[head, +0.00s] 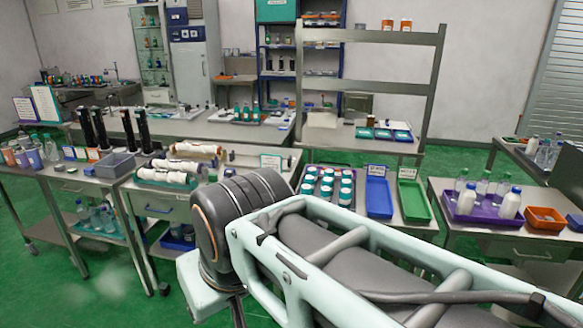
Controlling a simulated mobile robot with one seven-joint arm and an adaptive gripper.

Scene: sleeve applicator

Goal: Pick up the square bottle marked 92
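No number 92 can be read on any bottle; labels are too small at this distance. Several white-capped teal jars (327,181) stand in a tray on the middle table; they look round. On the right table, a white bottle (510,203) and another white bottle (466,200) stand in a purple tray with several clear bottles (483,183). Clear bottles also stand on the left table (34,158). I cannot tell which bottle is square and marked 92. My arm crosses the lower middle and hides part of the tables. My gripper is not in view.
Beside the jars lie an empty blue tray (378,197) and a green tray (412,202). An orange bin (546,218) sits on the right table. A metal frame (370,36) rises behind. Green floor is open at lower left.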

